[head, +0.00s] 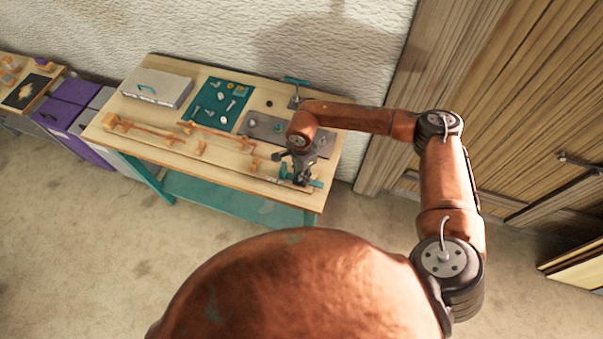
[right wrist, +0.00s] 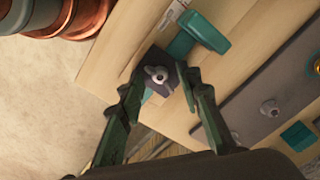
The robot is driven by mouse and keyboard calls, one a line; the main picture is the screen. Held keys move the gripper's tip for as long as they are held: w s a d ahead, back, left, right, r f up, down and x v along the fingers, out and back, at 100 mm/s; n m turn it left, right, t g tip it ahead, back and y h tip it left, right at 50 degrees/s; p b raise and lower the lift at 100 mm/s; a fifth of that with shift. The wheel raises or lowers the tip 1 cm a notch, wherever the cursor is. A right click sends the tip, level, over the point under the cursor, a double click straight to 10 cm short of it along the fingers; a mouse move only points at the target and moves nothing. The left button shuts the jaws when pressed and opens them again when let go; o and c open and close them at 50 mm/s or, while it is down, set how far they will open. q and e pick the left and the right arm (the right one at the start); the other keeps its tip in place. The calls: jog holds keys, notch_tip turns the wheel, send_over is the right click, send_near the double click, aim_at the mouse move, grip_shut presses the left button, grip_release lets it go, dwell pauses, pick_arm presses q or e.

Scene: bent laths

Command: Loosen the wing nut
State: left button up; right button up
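In the right wrist view the wing nut (right wrist: 158,75), a small grey winged piece with a pale round middle, sits on a dark plate beside a teal clamp (right wrist: 203,34). My right gripper (right wrist: 156,88) is open, with one dark green finger on each side of the nut. Gaps show between the fingers and the nut, and I see no contact. In the head view the right gripper (head: 296,174) is over the table's front right corner, by the teal clamp (head: 315,183); the nut is too small or hidden there. My left gripper is not in view.
The wooden table (head: 110,136) bears a grey plate with knobs (head: 262,128), a teal mat with small parts (head: 209,97), a grey case (head: 160,83) and orange laths on blocks (head: 150,131). Another teal clamp (head: 297,82) stands at the back edge. Purple bins (head: 80,91) are left.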

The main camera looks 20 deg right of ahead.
aim_at(301, 177)
notch_tip(301, 177, up, 12)
dwell(0.5)
